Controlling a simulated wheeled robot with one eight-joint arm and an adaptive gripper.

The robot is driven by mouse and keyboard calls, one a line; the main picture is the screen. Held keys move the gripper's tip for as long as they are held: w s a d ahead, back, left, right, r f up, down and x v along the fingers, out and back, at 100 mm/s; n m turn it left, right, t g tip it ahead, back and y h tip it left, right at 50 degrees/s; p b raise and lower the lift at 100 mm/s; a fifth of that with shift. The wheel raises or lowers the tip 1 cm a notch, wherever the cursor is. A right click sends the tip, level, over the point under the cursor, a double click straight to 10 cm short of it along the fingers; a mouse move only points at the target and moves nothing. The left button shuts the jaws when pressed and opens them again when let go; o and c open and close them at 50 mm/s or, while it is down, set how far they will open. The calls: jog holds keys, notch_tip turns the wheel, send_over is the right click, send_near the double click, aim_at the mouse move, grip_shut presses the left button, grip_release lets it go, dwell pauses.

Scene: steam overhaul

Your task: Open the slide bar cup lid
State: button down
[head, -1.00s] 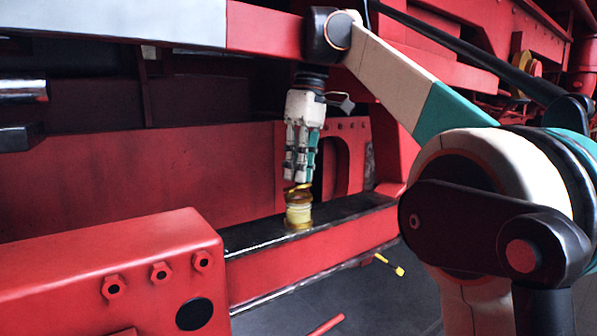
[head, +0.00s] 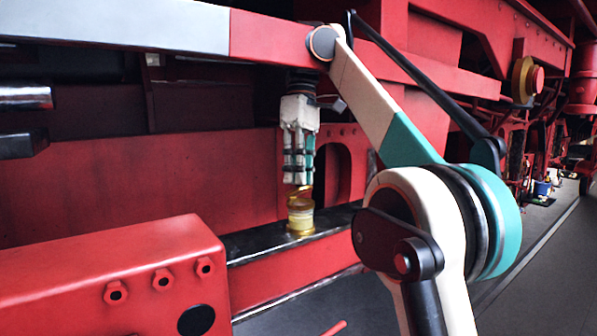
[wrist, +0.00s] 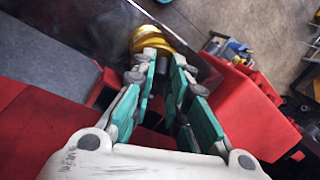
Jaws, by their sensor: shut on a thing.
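The slide bar cup (head: 300,216), a small brass pot with a pale band, stands on the dark top of the red slide bar in the head view. Its brass lid (head: 299,192) is at the cup's upper end, just under my fingertips, and looks tilted. My gripper (head: 298,184) points straight down over the cup and is shut on the lid. In the wrist view my fingertips (wrist: 166,58) are close together beside brass rings (wrist: 146,38) of the cup and lid. The fingers partly hide the grip and the lid's hinge.
A red block with bolts (head: 120,275) stands at the front left. A red frame wall (head: 140,185) lies close behind the cup, and a red beam (head: 265,38) runs above my gripper. Open floor (head: 550,290) shows at the right.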

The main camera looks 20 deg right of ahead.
aim_at(308, 188)
jog(key=c, duration=1.6)
grip_release()
jog(key=shift+o, duration=0.2)
